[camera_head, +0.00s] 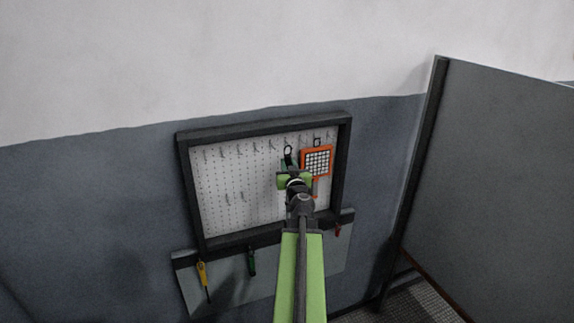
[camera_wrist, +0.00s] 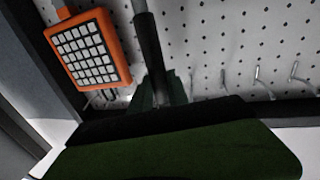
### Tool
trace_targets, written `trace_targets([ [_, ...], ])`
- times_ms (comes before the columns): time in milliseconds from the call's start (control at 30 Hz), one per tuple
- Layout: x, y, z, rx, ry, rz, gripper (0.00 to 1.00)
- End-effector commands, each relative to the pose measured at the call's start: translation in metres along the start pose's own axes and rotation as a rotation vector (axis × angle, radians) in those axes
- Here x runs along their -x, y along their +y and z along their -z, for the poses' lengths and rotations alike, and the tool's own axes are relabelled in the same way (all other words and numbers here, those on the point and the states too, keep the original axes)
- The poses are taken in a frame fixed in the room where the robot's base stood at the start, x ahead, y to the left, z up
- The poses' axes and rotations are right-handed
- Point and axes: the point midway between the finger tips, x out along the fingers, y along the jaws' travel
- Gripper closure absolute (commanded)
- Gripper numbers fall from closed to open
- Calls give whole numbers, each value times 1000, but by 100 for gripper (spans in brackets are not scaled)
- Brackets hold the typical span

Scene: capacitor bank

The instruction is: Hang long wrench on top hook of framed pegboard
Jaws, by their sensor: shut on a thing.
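The framed pegboard (camera_head: 230,190) hangs on the wall, white with a dark frame. A row of small metal hooks (camera_head: 240,148) runs along its top; some hooks (camera_wrist: 262,80) also show in the wrist view. My gripper (camera_head: 293,178) is in front of the board's right half, shut on the long wrench. The wrench's dark ring end (camera_head: 288,151) sticks up above my gripper at about hook height. In the wrist view its dark shaft (camera_wrist: 148,40) runs out from between the jaws. I cannot tell whether the ring is around a hook or in front of it.
An orange device with a white grid (camera_head: 317,161) hangs just right of my gripper; it is at the left in the wrist view (camera_wrist: 88,50). Below the frame, a strip holds a yellow tool (camera_head: 203,273) and a green one (camera_head: 251,262). A grey panel (camera_head: 500,180) stands at right.

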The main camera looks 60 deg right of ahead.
Motion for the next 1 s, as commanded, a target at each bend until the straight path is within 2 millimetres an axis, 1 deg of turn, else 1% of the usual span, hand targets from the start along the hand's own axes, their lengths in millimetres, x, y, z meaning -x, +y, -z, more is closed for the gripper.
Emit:
trace_targets([
  [100,2,9,-1,1,0,-14,100],
  [267,-2,12,-2,1,0,-19,100],
  [1000,-42,6,-5,1,0,-22,100],
])
